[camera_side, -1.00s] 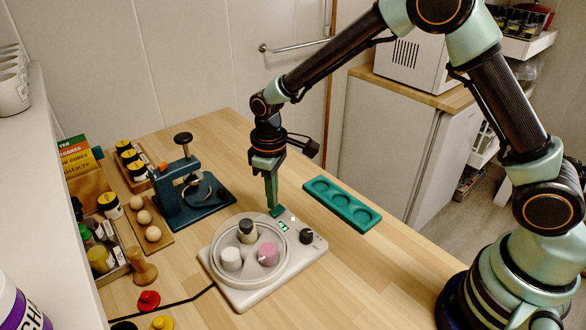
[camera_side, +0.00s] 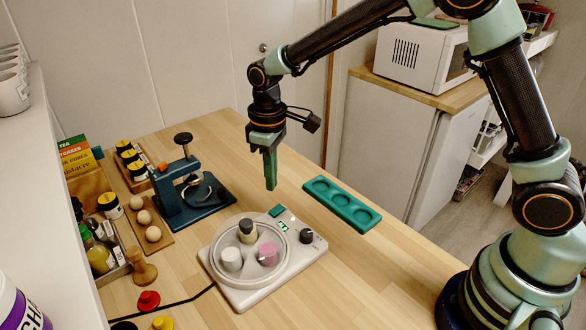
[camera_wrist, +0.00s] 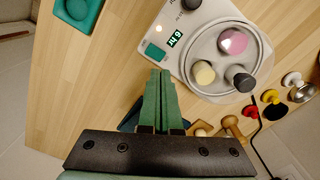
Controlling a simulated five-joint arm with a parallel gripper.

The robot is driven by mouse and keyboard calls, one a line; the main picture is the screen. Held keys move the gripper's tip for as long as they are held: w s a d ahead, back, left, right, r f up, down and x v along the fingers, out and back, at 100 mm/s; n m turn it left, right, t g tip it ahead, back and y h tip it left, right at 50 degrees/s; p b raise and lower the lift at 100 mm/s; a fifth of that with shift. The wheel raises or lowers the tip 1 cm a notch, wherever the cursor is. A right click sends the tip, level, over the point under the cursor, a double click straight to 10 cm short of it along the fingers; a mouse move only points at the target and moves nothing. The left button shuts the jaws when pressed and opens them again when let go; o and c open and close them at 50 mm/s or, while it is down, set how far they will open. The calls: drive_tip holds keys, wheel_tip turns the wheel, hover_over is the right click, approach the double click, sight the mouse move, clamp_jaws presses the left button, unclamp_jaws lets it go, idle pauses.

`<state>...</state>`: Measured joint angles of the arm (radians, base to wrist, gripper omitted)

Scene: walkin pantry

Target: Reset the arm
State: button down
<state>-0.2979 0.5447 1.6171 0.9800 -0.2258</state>
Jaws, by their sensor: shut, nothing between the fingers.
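My gripper (camera_side: 271,187) is shut and empty, pointing down in the air above the back edge of the white device in the side view. Its green fingers (camera_wrist: 161,74) are together in the wrist view. The white device (camera_side: 288,285) has a round clear-walled tray holding a black-topped cylinder (camera_side: 247,231), a white cylinder (camera_side: 231,259) and a pink cylinder (camera_side: 268,254). The device has a green button (camera_side: 277,211), a lit display (camera_side: 284,226) reading "6 hr" in the wrist view, and a black knob (camera_side: 306,236).
A green three-well tray (camera_side: 342,204) lies right of the device. A dark blue press (camera_side: 186,192) stands behind left. Wooden balls (camera_side: 144,217), jars (camera_side: 109,205) and a wooden tamper (camera_side: 143,267) line the left side. The table's front right is clear.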

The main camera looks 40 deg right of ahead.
drive_tip(key=s+d+r+m+t, duration=0.2)
drive_tip(key=s+d+r, duration=0.35)
drive_tip(key=r, duration=0.45)
drive_tip(key=s+d+r+m+t, duration=0.3)
drive_tip(key=s+d+r+m, duration=0.1)
drive_tip(key=s+d, duration=0.4)
drive_tip(key=shift+s+t, duration=0.3)
drive_tip(key=shift+s, duration=0.6)
